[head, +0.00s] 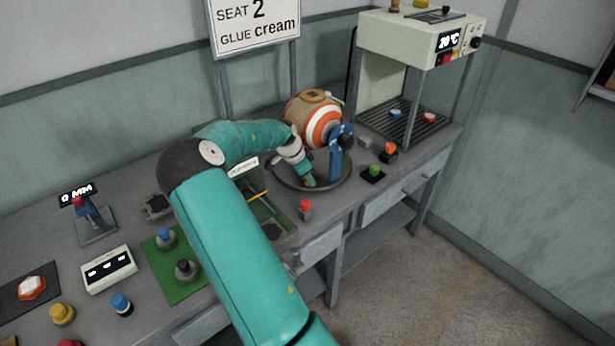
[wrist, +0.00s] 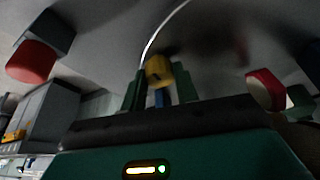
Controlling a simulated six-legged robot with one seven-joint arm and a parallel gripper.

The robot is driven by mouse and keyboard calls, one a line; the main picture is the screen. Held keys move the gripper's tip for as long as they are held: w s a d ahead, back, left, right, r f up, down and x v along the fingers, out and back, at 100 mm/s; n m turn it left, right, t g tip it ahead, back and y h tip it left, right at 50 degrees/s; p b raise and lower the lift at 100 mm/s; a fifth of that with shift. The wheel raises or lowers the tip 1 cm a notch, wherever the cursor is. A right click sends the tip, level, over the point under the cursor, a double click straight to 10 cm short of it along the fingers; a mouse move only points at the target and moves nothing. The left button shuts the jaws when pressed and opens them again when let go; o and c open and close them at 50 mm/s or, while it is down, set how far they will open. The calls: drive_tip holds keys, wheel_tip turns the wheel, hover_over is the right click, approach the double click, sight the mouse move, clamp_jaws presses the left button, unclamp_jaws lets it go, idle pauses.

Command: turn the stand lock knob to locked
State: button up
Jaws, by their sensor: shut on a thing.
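The stand has a dark round base (head: 335,184) and a blue upright (head: 336,158), with an orange, white and tan ball (head: 322,125) held above. My gripper (head: 308,180) reaches down over the left part of the base, beside the upright. In the wrist view the two fingers of my gripper (wrist: 159,88) stand on either side of a small yellow knob (wrist: 158,69) with a blue part below it, and are shut on it. The knob is hidden behind my gripper in the head view. I cannot read any lock marking on it.
A red button (head: 305,206) stands in front of the base, and a green button (head: 374,171) is to its right. A heated press (head: 418,45) reading 20 °C is at the back right.

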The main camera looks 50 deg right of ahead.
drive_tip(key=o, duration=1)
drive_tip(key=shift+n, duration=0.4)
